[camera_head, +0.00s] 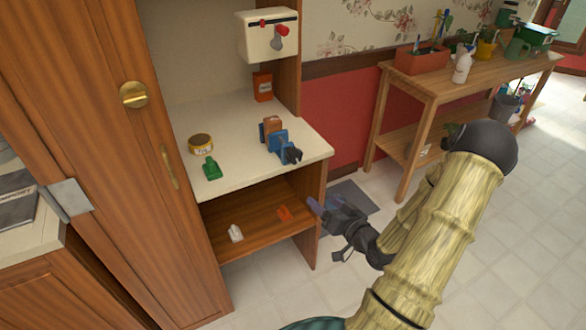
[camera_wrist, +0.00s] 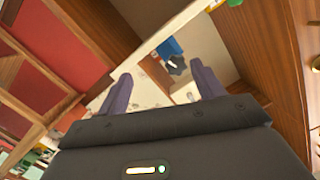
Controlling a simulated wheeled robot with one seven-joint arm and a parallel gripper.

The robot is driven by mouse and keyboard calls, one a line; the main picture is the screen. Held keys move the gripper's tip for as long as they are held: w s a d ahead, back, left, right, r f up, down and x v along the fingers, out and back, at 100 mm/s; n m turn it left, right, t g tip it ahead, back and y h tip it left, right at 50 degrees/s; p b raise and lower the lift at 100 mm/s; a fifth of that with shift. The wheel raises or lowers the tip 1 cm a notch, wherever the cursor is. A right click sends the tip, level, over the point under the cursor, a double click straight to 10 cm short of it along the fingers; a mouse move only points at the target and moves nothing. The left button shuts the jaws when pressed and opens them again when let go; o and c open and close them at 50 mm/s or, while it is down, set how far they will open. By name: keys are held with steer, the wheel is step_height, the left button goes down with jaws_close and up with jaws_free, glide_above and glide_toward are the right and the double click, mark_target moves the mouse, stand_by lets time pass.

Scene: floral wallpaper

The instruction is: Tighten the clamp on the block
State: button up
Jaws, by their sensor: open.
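A blue clamp (camera_head: 281,141) with a dark handle stands near the right front corner of the pale counter (camera_head: 236,178). A brown block (camera_head: 272,124) sits at the clamp; I cannot tell how firmly it is held. In the wrist view the clamp (camera_wrist: 168,50) shows ahead, beyond and between my fingers, with its dark handle towards me. My gripper (camera_head: 325,211) is open and empty, below and to the right of the counter, apart from the clamp. Its two purple-grey fingers (camera_wrist: 158,90) are spread in the wrist view.
A round yellow tin (camera_head: 200,143), a green object (camera_head: 211,168) and an orange box (camera_head: 262,86) are on the counter. The shelf below (camera_head: 262,222) holds a white and an orange object. A wooden cabinet stands left; a wooden table (camera_head: 440,92) stands right. Floor between is mostly open.

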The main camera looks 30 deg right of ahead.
steer(key=r+n+b, duration=0.1)
steer(key=n+b, duration=0.1)
steer(key=b, duration=0.4)
steer(key=r+n+t+h+b, duration=0.1)
steer(key=r+b, duration=0.1)
steer(key=b, duration=0.5)
steer(key=r+n+b, duration=0.1)
steer(key=n+b, duration=0.1)
steer(key=b, duration=0.4)
steer(key=shift+s+a+r+n+t, duration=0.2)
steer(key=shift+a+n+t, duration=0.1)
steer(key=shift+t, duration=0.1)
steer(key=shift+w, duration=0.15)
